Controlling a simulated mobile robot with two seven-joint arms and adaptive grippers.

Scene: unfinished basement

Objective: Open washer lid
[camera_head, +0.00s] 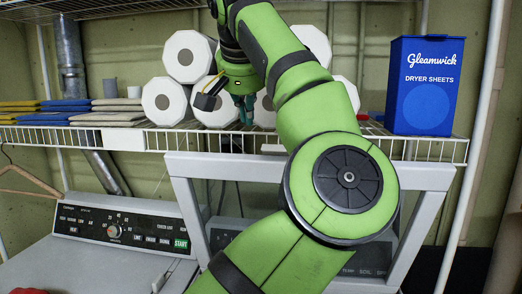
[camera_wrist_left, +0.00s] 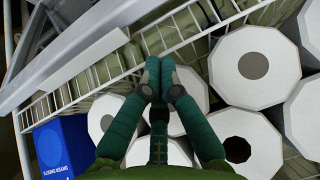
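The washer lid (camera_head: 420,178) is a grey frame with a window, standing raised and tilted up behind my arm in the head view. Part of the washer's dark control panel (camera_head: 372,262) shows through the window. My green left arm covers much of the lid. The lid's grey frame also seems to show at the upper left of the left wrist view (camera_wrist_left: 75,70). My left gripper (camera_head: 243,107) is above the lid's top edge, in front of the shelf rolls. In the left wrist view its teal fingers (camera_wrist_left: 160,82) meet at the tips with nothing visible between them. My right gripper is not seen.
A wire shelf (camera_head: 433,150) runs behind the lid. It holds white paper rolls (camera_head: 190,57), folded cloths (camera_head: 108,113) and a blue dryer sheets box (camera_head: 425,87). A second machine with a dial panel (camera_head: 120,231) stands at the left. A hanger (camera_head: 25,182) hangs far left.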

